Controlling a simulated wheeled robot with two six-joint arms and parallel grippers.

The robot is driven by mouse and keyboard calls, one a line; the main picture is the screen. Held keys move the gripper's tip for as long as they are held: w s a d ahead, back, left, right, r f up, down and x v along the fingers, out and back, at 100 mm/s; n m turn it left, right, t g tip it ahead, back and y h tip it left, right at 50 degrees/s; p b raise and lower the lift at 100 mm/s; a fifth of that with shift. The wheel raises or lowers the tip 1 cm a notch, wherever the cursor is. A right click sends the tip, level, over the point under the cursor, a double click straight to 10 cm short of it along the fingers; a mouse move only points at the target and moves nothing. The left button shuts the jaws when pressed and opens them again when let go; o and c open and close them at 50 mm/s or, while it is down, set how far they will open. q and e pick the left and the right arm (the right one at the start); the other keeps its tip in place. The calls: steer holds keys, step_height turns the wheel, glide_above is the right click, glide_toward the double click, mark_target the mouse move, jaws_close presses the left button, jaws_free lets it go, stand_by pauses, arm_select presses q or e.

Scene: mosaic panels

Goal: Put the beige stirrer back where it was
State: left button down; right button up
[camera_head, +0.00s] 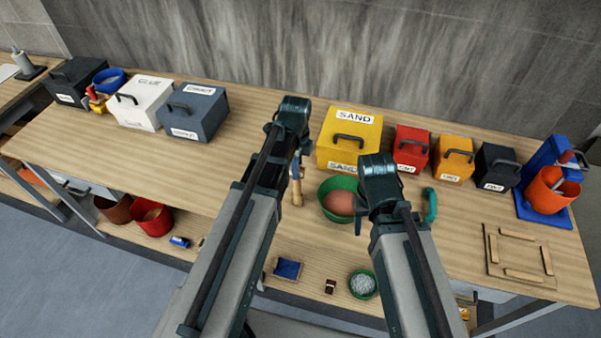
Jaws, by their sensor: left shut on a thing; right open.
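The beige stirrer (297,193) hangs roughly upright below my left gripper (296,166), which is shut on it. Its lower end is just left of a green bowl (325,208) with pinkish-brown contents; I cannot tell whether it touches the table. My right gripper (381,214) is open and empty, just right of the bowl, with its arm partly covering the bowl's right side.
A yellow SAND box (368,130) stands behind the bowl, with red (411,145), orange (454,160) and dark (495,168) boxes to its right. A teal curved thing (431,205) lies right of my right gripper. A wooden frame (518,254) lies at the right. The left-middle tabletop (180,165) is clear.

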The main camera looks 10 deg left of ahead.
arm_select(q)
steer(key=shift+a, duration=0.35)
steer(key=shift+d+f, duration=0.1)
steer(key=c, duration=1.1)
jaws_free()
steer(key=shift+d, duration=0.1)
steer(key=o, duration=0.4)
arm_select(e)
steer(key=shift+a, duration=0.15)
